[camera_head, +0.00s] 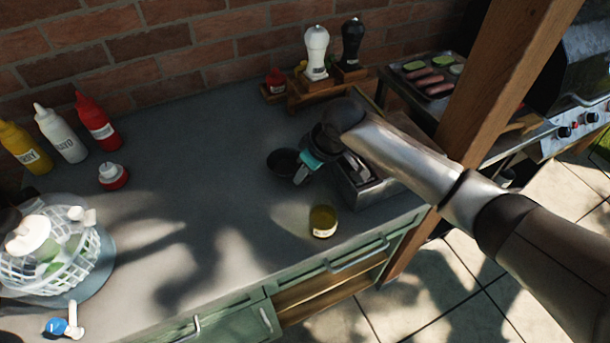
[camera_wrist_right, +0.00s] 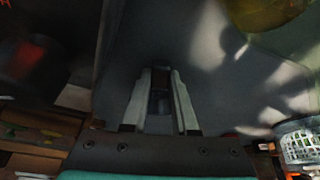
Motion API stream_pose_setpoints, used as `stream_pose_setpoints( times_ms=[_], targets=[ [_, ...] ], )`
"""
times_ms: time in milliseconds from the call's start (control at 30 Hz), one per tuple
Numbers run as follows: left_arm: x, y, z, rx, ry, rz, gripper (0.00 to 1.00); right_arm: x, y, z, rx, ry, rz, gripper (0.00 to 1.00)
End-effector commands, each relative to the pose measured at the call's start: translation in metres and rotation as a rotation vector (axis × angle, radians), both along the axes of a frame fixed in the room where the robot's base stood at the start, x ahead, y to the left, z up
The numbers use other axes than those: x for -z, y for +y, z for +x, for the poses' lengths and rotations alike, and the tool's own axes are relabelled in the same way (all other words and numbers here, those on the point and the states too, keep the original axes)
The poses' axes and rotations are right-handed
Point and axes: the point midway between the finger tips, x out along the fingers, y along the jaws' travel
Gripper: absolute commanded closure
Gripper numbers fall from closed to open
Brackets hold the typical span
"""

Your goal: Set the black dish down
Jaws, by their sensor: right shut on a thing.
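The black dish (camera_head: 284,162) is small, round and dark, in the middle of the head view, over the grey worktop (camera_head: 215,130). My right gripper (camera_head: 299,178), with a teal band, reaches down at the dish's right side and is shut on it. Whether the dish touches the worktop is hard to tell. In the right wrist view, the two pale fingers of my right gripper (camera_wrist_right: 160,105) have a dark, narrow thing between them, and the dish's outline is not clear there. My left gripper is not in view.
A metal container (camera_head: 362,186) is under my right arm. White (camera_head: 316,52) and black (camera_head: 352,42) mills stand behind. Sauce bottles (camera_head: 97,121) and a white basket (camera_head: 48,252) are left. Worktop left of the dish is clear.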

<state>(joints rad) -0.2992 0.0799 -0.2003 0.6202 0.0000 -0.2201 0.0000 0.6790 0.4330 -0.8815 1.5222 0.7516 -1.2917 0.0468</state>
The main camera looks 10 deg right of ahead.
Motion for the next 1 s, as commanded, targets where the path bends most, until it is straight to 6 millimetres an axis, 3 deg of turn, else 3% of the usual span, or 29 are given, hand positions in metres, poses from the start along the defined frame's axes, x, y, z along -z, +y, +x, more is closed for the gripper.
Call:
stream_pose_setpoints(
  times_ms=[100,433,467,700,1000],
  targets=[
    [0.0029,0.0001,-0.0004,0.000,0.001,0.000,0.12,0.0118,0.0007,0.0002,0.000,-0.002,0.001,1.00],
    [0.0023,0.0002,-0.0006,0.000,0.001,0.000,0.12,0.0138,0.0006,0.0002,0.000,-0.001,0.002,1.00],
    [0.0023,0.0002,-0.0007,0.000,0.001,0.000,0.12,0.0145,0.0003,0.0001,0.000,0.000,0.001,0.72],
    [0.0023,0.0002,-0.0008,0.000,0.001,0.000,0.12,0.0141,0.0003,0.0000,0.000,-0.001,0.001,0.45],
    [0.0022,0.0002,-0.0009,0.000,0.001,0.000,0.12,0.0121,0.0001,0.0003,0.000,-0.002,0.001,0.43]
  ],
)
